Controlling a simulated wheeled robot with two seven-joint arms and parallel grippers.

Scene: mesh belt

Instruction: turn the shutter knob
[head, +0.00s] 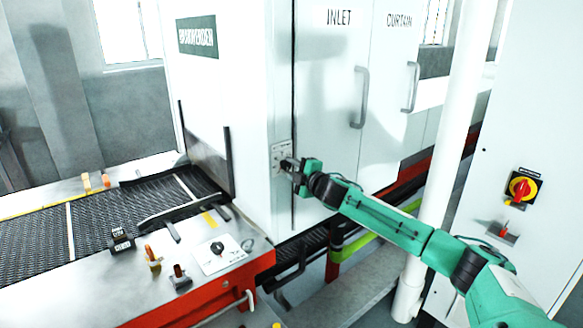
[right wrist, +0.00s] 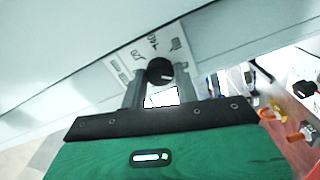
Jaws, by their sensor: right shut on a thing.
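The shutter knob (right wrist: 160,70) is a round black knob on a pale label plate (right wrist: 125,62) with dark markings. In the head view the small plate (head: 276,157) sits on the white machine's wall, left of the INLET door. My right gripper (head: 288,164) is at this plate, its green arm reaching in from the lower right. In the right wrist view its two grey fingers (right wrist: 158,78) stand on either side of the knob, shut on it. In the head view the gripper hides the knob. My left gripper is not in view.
A mesh belt (head: 110,218) enters the machine at the left. Another black knob (head: 217,248) sits on a plate on the metal table. A white pole (head: 445,130) and a cabinet with a red-yellow switch (head: 522,189) stand right. Door handles (head: 360,97) stick out.

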